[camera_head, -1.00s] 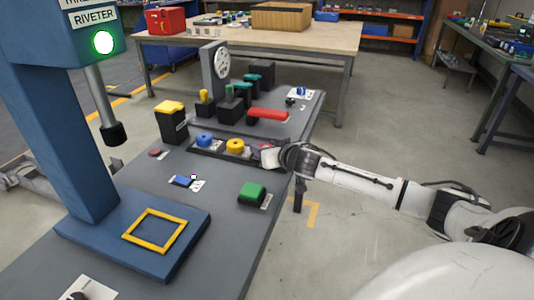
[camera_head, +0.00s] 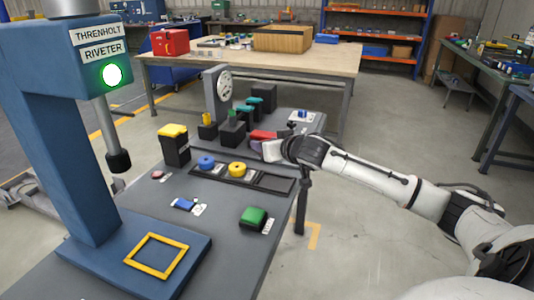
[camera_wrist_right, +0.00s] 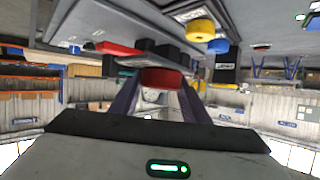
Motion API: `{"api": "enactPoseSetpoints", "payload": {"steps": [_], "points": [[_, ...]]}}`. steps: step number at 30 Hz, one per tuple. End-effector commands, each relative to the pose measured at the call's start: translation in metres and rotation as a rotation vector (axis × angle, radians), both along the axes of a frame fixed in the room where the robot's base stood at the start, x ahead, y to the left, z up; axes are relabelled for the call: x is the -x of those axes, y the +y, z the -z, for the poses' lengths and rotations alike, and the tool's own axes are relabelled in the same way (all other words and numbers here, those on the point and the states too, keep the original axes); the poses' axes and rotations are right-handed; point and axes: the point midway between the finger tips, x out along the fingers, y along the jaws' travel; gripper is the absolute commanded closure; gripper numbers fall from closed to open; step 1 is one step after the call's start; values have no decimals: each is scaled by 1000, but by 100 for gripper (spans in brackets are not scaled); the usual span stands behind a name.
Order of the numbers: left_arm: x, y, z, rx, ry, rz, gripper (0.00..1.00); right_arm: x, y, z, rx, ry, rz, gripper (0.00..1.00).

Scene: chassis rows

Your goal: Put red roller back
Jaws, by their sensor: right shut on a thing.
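The red roller (camera_wrist_right: 162,78) is between the fingers of my right gripper (camera_wrist_right: 160,95) in the right wrist view. A blue roller (camera_head: 206,162) and a yellow roller (camera_head: 237,169) sit in the tray's left and middle places. The tray's right place is empty. My left gripper is not in view.
A blue riveter (camera_head: 60,130) with a yellow square frame on its base stands at left. A yellow-topped black block (camera_head: 173,145), a green button block (camera_head: 253,218) and a blue part (camera_head: 184,204) are near the tray.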

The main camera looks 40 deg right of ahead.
Motion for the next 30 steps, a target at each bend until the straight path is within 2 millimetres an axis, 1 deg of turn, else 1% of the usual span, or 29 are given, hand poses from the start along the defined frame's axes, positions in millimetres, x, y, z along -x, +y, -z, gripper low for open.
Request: {"api": "enactPoseSetpoints", "payload": {"steps": [2,8,15,21,25,30], "points": [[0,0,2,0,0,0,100,0,0,2,1,1,-1,90],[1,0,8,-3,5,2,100,2,-1,19,8,14,0,90],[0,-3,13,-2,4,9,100,6,-2,48,17,36,-2,90],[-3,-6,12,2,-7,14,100,8,-3,71,26,53,-3,90],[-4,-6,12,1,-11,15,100,9,-4,82,31,61,-3,90],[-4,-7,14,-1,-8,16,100,10,-5,88,36,66,-4,90]]}}
